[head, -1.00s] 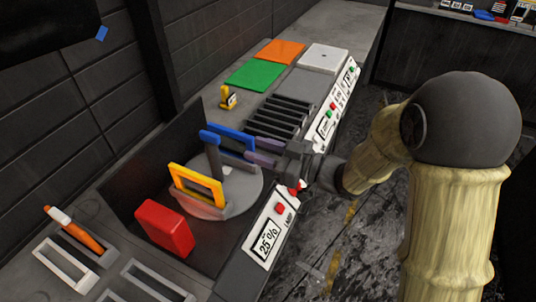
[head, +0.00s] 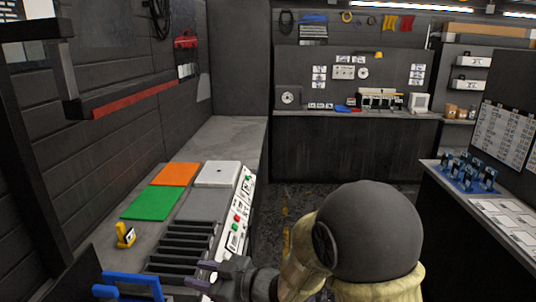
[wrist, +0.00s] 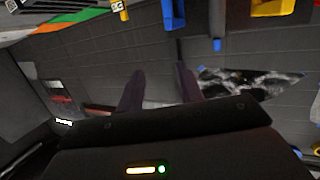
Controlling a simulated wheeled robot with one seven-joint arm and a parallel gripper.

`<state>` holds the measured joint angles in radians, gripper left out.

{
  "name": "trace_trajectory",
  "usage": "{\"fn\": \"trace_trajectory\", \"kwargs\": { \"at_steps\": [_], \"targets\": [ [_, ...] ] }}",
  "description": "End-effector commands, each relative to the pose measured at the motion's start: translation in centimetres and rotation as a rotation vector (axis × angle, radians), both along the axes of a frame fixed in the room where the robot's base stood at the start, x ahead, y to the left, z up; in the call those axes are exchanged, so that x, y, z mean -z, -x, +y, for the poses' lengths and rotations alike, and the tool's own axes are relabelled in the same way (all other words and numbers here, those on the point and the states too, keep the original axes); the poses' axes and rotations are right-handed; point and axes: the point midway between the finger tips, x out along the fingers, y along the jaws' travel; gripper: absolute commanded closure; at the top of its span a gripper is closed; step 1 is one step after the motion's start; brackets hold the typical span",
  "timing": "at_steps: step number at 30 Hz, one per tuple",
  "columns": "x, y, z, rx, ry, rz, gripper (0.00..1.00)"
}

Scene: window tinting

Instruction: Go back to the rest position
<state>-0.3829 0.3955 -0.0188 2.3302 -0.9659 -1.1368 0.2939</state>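My gripper (head: 203,274) is at the lower middle of the head view, near the front edge of the workbench and just right of a blue frame (head: 135,284). In the wrist view, its two dark purple fingers (wrist: 158,88) stand apart with nothing between them. The blue frame is cut off by the bottom edge of the head view. A blue piece and part of a yellow frame (wrist: 272,8) show at the top of the wrist view.
The workbench holds a slotted rack (head: 182,248), a green pad (head: 152,204), an orange pad (head: 175,174), a white plate (head: 219,174) and a small yellow tool (head: 125,236). A side table (head: 510,222) with blue holders stands at right. A far counter (head: 345,146) runs along the back.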

Motion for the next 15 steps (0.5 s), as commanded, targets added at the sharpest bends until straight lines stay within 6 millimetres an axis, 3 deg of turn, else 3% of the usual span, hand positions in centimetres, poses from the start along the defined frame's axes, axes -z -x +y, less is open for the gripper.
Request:
{"fn": "trace_trajectory", "kwargs": {
  "at_steps": [3, 7, 11, 15],
  "targets": [
    [0.2, -3.1, -4.6, 0.22, 0.125, 0.028, 0.64],
    [1.0, -5.0, -10.3, 0.44, 0.258, 0.097, 0.64],
    [1.8, -5.1, -16.2, 0.639, 0.38, 0.207, 0.64],
    [2.8, -3.3, -22.2, 0.825, 0.494, 0.368, 0.64]
  ]
}}
